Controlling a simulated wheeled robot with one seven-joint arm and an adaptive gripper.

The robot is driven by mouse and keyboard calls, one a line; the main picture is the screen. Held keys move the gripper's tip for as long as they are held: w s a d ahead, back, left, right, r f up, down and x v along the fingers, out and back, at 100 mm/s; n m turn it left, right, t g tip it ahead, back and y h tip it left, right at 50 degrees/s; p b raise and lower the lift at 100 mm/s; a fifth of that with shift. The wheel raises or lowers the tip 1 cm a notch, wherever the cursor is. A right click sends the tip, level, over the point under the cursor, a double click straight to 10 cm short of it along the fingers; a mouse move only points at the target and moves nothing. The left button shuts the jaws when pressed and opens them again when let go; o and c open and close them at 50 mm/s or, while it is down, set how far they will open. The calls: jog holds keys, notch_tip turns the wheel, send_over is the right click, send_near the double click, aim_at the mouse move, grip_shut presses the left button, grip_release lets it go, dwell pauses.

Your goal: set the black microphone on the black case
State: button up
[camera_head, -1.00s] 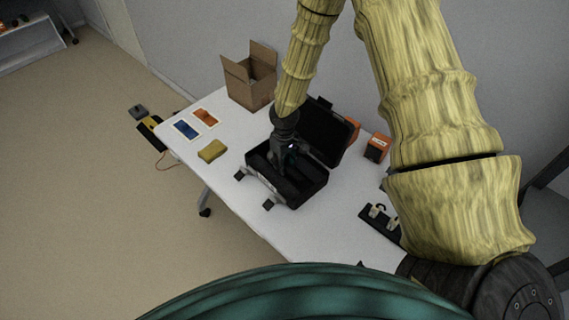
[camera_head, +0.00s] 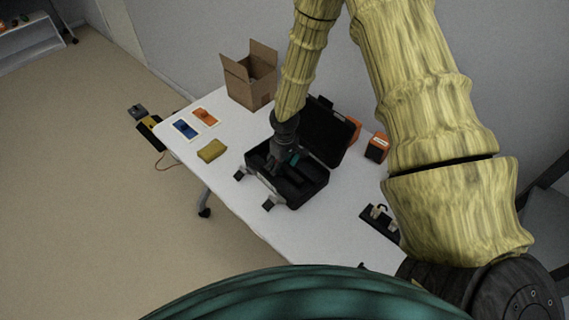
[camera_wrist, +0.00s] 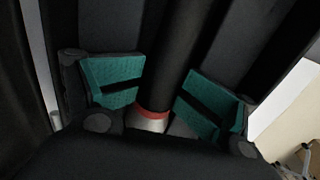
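The black case (camera_head: 313,178) stands open on the white table, its lid (camera_head: 327,135) raised toward the back right. My gripper (camera_head: 285,168) is low in the case's open base in the head view. In the wrist view my gripper (camera_wrist: 161,85) looks open, with one teal finger pad on each side of a black microphone (camera_wrist: 172,62). The microphone has a red ring and a silver end toward the camera. It seems to lie in or over the case's dark interior. Whether the pads touch it is not clear. In the head view I cannot make out the microphone.
A yellow sponge-like block (camera_head: 212,150) and blue (camera_head: 185,128) and orange (camera_head: 205,117) cards lie left of the case. An open cardboard box (camera_head: 250,78) stands behind. An orange-and-black box (camera_head: 377,148) and a black rack (camera_head: 381,223) are to the right.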

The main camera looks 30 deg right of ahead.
aim_at(284, 164)
jog(key=shift+s+f, duration=0.15)
jog(key=shift+f, duration=0.3)
jog(key=shift+s+a+r, duration=0.1)
jog(key=shift+s+r, duration=0.05)
jog(key=shift+r, duration=0.3)
jog(key=shift+c, duration=0.4)
jog(key=shift+w+d+r+p, duration=0.1)
jog(key=shift+r+p, duration=0.25)
jog(key=shift+r, duration=0.1)
jog(key=shift+w+d+r+p, duration=0.1)
jog(key=shift+r+p, duration=0.25)
jog(key=shift+r, duration=0.05)
jog(key=shift+c, duration=0.9)
jog(key=shift+r+b, duration=0.1)
jog(key=shift+b, duration=0.3)
notch_tip(284, 164, up, 12)
jog(key=b, duration=0.2)
jog(key=shift+f, duration=0.25)
